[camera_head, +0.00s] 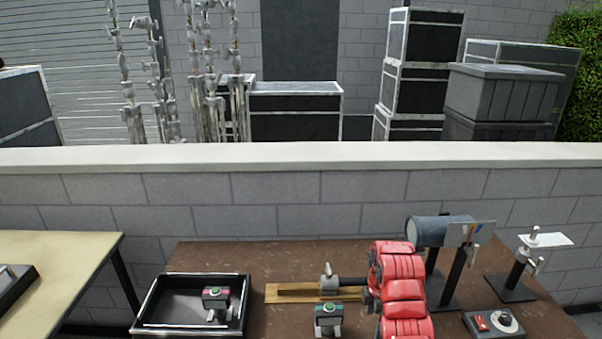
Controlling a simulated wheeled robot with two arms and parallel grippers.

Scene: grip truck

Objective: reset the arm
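Neither of my grippers is in view, and no part of my arms can be made out. The brown tabletop (270,256) stands in front of me, with several things on it. A similar green-topped device (328,318) is on the table to the right of the tray. Behind that, a grey clamp-like piece (327,280) sits over a wooden board (285,292).
A bulky red segmented object (403,290) stands right of centre. Behind it are a grey cylinder lamp (428,231) and a small stand with a white plate (545,239). A control box (495,323) is at front right. A pale table (70,262) is at left; a block wall (280,190) lies behind.

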